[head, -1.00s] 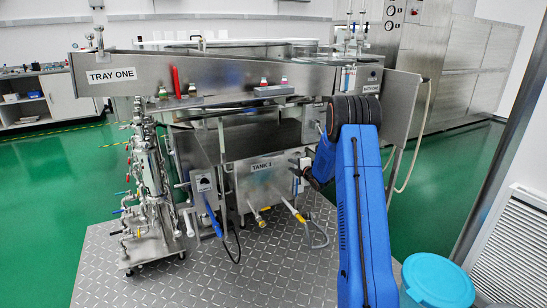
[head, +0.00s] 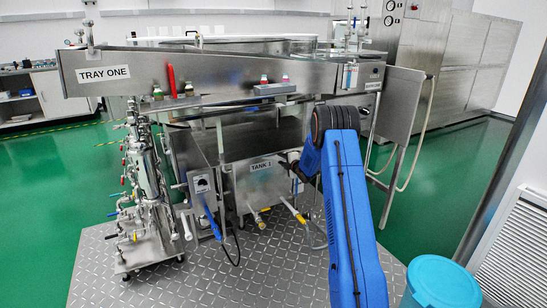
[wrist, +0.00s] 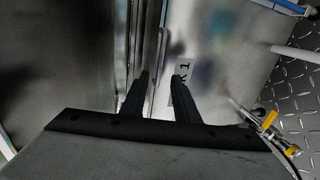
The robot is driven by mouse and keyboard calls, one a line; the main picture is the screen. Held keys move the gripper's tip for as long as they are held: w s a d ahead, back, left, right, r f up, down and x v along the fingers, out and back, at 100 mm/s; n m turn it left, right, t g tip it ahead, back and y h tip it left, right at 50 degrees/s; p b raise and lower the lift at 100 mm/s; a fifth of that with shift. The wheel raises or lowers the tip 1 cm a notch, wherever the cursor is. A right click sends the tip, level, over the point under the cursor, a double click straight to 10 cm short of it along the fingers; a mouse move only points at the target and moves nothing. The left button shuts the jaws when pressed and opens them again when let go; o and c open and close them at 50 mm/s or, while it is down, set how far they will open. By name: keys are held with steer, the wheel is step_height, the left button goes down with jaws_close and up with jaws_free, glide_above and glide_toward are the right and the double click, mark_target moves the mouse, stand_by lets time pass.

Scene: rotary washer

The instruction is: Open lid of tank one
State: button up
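Tank one is the steel box with the "TANK 1" label (head: 262,166) on its front, under the long tray. Its flat metal top (head: 250,140) appears to be the lid and looks level. Whether it is raised at all I cannot tell. My gripper (head: 288,163) is at the upper right of the tank front, partly hidden by my blue arm. In the wrist view my gripper (wrist: 161,75) has two dark fingers apart, with a bright metal edge (wrist: 160,55) seen between and beyond them. The labelled tank front (wrist: 205,60) is at the right. Contact is unclear.
The steel tray marked TRAY ONE (head: 180,75) overhangs the tank. Pipes and valves (head: 140,190) stand at the left. Yellow-handled valves (head: 299,217) stick out low on the tank front. A blue bin (head: 443,283) is at the lower right.

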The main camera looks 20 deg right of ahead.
steer(key=x, duration=0.9)
steer(key=shift+w+f, duration=0.1)
steer(key=shift+w, duration=0.3)
jaws_close()
